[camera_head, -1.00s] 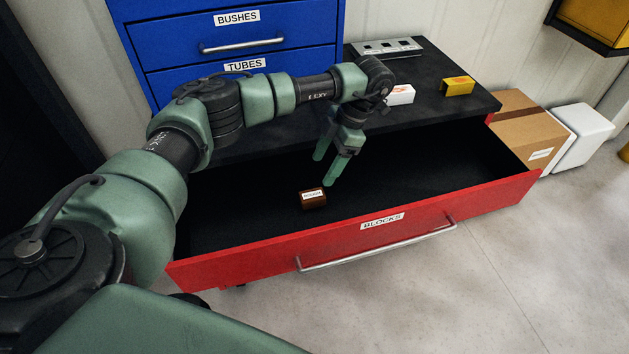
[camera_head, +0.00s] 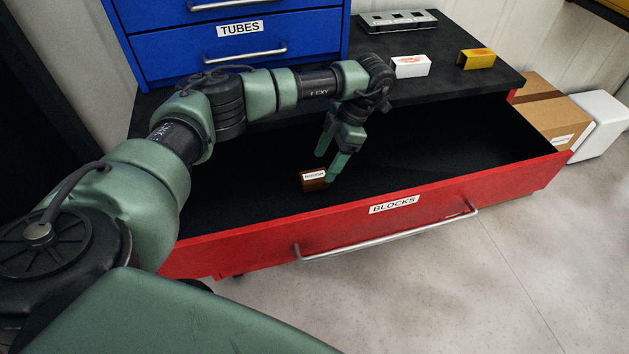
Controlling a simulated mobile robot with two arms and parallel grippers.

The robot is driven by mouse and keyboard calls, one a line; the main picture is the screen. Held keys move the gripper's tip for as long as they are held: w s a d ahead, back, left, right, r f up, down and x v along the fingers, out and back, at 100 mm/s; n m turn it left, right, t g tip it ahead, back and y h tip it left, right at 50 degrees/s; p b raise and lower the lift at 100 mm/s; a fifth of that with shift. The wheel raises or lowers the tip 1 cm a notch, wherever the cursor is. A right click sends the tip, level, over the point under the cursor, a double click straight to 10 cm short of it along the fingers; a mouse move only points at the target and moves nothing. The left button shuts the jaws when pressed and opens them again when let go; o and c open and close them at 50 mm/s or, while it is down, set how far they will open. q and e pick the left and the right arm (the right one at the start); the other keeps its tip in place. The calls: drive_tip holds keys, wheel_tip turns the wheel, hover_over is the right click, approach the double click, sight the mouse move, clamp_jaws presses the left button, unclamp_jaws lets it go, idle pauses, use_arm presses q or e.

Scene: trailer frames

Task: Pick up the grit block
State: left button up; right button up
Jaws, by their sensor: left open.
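A small brown block (camera_head: 313,184) with a white label on top lies on the floor of the open red drawer (camera_head: 230,245) marked BLOCKS. The label is too small to read, so I cannot tell if this is the grit block. My left gripper (camera_head: 327,167) is open and points down into the drawer, just above and behind the block. Its nearer finger overlaps the block's right edge in the picture; I cannot tell if they touch. My right gripper is not in view.
A white block (camera_head: 410,67), a yellow block (camera_head: 477,59) and a grey tray with square openings (camera_head: 399,21) stand on the black top. A blue drawer unit (camera_head: 160,62) is at the back left. A cardboard box (camera_head: 548,112) and a white box (camera_head: 598,128) stand right of the drawer.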

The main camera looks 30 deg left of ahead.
use_arm(q)
drive_tip(key=x, duration=0.2)
drive_tip(key=p+x, duration=0.1)
drive_tip(key=x, duration=0.2)
drive_tip(key=shift+s+a+f, duration=0.1)
drive_tip(key=shift+s+a, duration=0.25)
drive_tip(key=shift+s, duration=0.05)
drive_tip(key=shift+a+f, duration=0.1)
drive_tip(key=shift+f, duration=0.2)
clamp_jaws()
drive_tip(key=shift+r, duration=0.1)
wheel_tip(320, 180, up, 15)
wheel_tip(320, 180, up, 5)
hover_over(315, 175)
drive_tip(key=shift+p, duration=0.35)
